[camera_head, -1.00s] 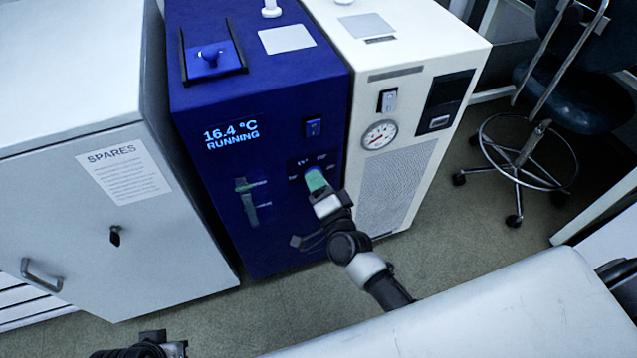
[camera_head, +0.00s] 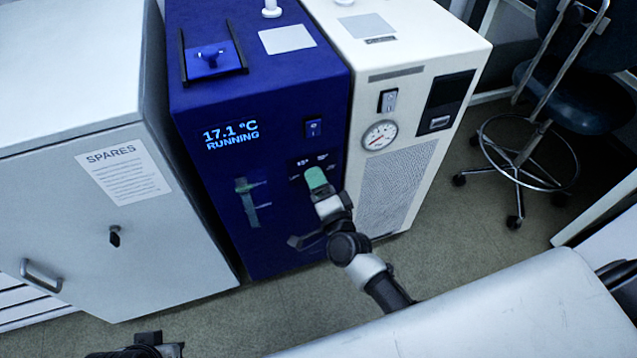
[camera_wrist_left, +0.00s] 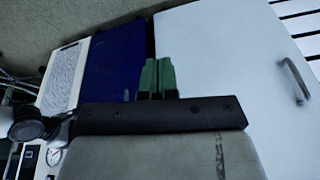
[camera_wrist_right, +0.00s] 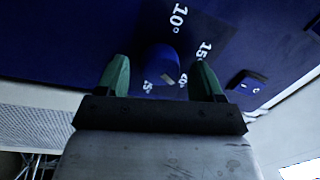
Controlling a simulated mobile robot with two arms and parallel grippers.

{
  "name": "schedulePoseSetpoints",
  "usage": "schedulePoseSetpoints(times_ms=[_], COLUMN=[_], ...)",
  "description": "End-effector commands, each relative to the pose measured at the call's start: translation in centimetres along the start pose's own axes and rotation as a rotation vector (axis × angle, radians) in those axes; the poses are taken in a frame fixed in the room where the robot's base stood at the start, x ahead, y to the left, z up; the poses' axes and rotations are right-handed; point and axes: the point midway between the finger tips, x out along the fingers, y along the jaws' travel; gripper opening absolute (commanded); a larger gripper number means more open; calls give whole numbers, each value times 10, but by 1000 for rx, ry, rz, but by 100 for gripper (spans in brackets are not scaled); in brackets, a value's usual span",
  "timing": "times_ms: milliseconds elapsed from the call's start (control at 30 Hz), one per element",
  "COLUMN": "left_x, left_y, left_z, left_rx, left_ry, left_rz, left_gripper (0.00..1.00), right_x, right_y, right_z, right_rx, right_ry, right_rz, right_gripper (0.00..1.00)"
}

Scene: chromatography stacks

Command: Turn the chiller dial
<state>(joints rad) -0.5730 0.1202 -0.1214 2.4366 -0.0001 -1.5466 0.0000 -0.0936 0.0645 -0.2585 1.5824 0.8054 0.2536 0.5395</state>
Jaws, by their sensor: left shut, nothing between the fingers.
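The blue chiller (camera_head: 260,215) stands in the middle of the head view, and its lit display (camera_head: 231,136) reads 17.1 °C RUNNING. The chiller dial (camera_wrist_right: 162,62) is a blue knob on a dark scale plate; the right wrist view shows it between the green fingers. In the head view my right gripper (camera_head: 316,178) covers the dial. My right gripper (camera_wrist_right: 160,76) is open, with a visible gap on each side of the knob. My left gripper (camera_wrist_left: 156,76) is shut and empty, well away from the dial; only part of its arm shows at the bottom of the head view.
A grey SPARES cabinet (camera_head: 75,220) stands left of the chiller. A white unit with a gauge (camera_head: 380,135) stands close on its right. A blue switch (camera_head: 313,128) sits above the dial. A lab stool (camera_head: 527,150) stands at the right, with bare floor before it.

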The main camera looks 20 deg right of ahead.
Motion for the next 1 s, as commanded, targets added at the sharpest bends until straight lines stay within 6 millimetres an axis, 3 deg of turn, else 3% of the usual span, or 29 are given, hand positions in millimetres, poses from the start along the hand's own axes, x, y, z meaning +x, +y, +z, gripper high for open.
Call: schedulePoseSetpoints(times_ms=[367, 800, 1000], left_x=[2, 32, 36], left_y=[0, 2, 2], left_z=[0, 0, 1], left_rx=[2, 1, 1], left_ry=[-3, -18, -18], left_rz=[-1, 4, 4], left_gripper=[0, 0, 0], right_x=[-10, -92, -107], right_y=[0, 0, 0], right_z=[0, 0, 0], right_rx=[-1, -1, -1], right_ry=[-1, -3, -1], right_rz=[2, 3, 0], right_gripper=[67, 67, 67])
